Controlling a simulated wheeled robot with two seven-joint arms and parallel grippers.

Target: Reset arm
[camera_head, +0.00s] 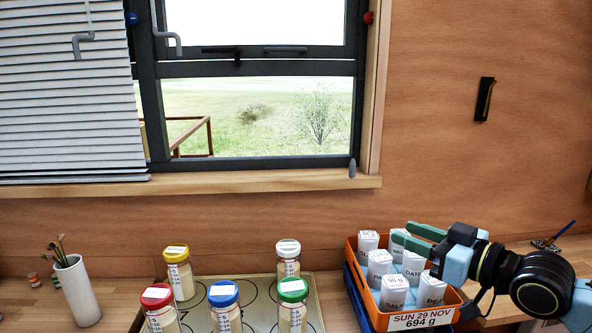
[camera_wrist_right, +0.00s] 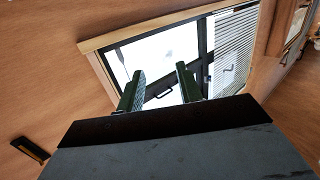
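My right gripper (camera_head: 418,239) reaches in from the right in the head view, above the orange crate (camera_head: 404,321). Its green fingers point left and are apart. In the right wrist view the two fingers (camera_wrist_right: 160,88) stand apart with nothing between them; the window shows behind. Several white labelled packets (camera_head: 380,265) stand in the crate under the gripper. I cannot tell whether the fingers touch any packet. My left gripper is in neither view.
A white brush vase (camera_head: 76,291) stands left. The window (camera_head: 258,120) is behind. Bare counter lies between vase and jars.

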